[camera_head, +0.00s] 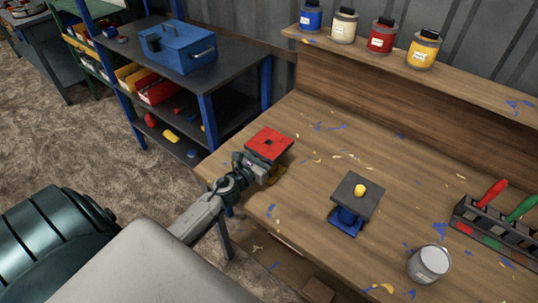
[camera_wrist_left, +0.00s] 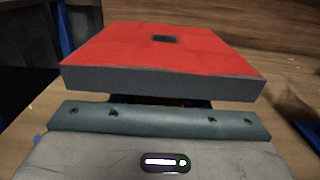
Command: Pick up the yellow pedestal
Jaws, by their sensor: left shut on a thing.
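A pedestal with a square red top (camera_head: 268,144) and a dark hole in its middle stands at the left edge of the wooden workbench. A small yellowish part of this yellow pedestal (camera_head: 277,174) shows below the top. My left gripper (camera_head: 262,166) is shut on it just under the top plate. In the left wrist view the red top (camera_wrist_left: 160,48) with its dark rim fills the upper middle, and the fingers are mostly hidden beneath it. Whether its base touches the bench is hidden. My right gripper is not in view.
A blue pedestal (camera_head: 347,220) with a dark top and a yellow piece stands on the workbench (camera_head: 310,165). A grey can (camera_head: 429,263) and a tool rack (camera_head: 500,235) are at the right. Paint jars line the shelf (camera_head: 440,75). A blue toolbox (camera_head: 178,47) sits on the left rack.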

